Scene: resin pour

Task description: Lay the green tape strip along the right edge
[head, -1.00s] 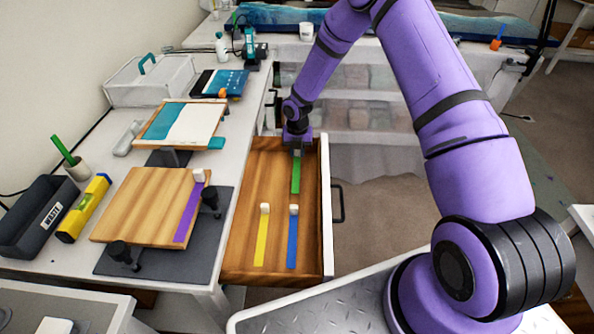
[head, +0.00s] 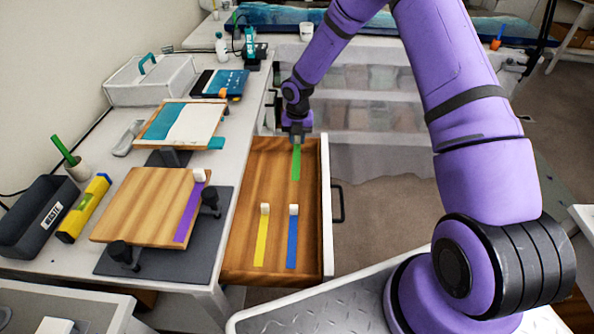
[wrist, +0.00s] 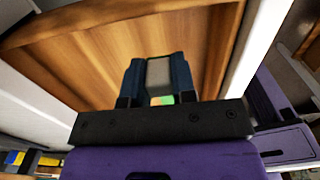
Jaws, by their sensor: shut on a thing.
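The green tape strip (head: 296,163) hangs below my gripper (head: 296,139) over the far part of the open drawer in the head view. My gripper is shut on the strip's white end block, which shows between the fingers in the wrist view (wrist: 159,75). A bit of green (wrist: 162,100) shows under the block there. The wooden board (head: 140,205) lies on the dark mat on the left bench. A purple strip (head: 187,215) with a white block lies along the board's right edge.
The drawer (head: 240,265) also holds a yellow strip (head: 261,240) and a blue strip (head: 292,242), each with a white block. Dark clamps (head: 210,198) stand at the board's corners. A waste bin (head: 42,215) and a yellow level (head: 84,208) are left of it.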

